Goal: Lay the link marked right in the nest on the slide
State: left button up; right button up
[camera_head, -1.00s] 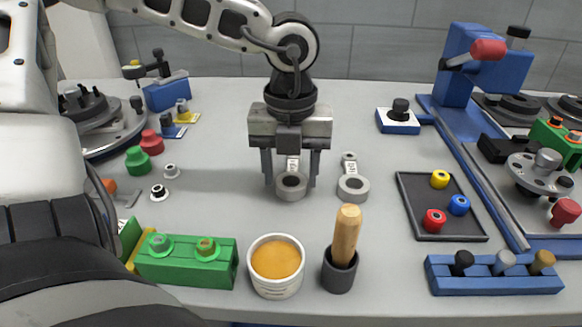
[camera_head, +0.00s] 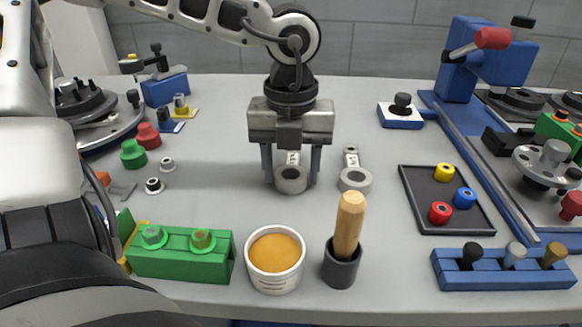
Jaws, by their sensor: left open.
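Two grey metal links, each with a big ring end and a lettered bar, lie flat side by side on the table. The left link (camera_head: 291,181) is between the fingers of my left gripper (camera_head: 291,178). The right link (camera_head: 355,181) lies clear of the gripper. The lettering is too small to read, so I cannot tell which is marked right. My left gripper points down, open, with a finger on each side of the left link. A long blue-edged slide (camera_head: 481,172) with fittings runs along the right; I cannot make out its nest for certain. My right gripper is out of view.
A dark tray (camera_head: 413,208) with coloured rings, a blue block (camera_head: 500,283) with several pegs, a dark cup (camera_head: 342,271) with a wooden handle, a cup of orange stuff (camera_head: 275,277) and a green block (camera_head: 177,266) stand nearer.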

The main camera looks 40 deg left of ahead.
pick_arm(q)
jog(key=c, duration=0.6)
jog(key=shift+r, duration=0.2)
jog(key=shift+r+p, duration=0.4)
jog(key=shift+r, duration=0.45)
jog(key=shift+r, duration=0.1)
jog(key=shift+r+p, duration=0.5)
jog(key=shift+r, duration=0.9)
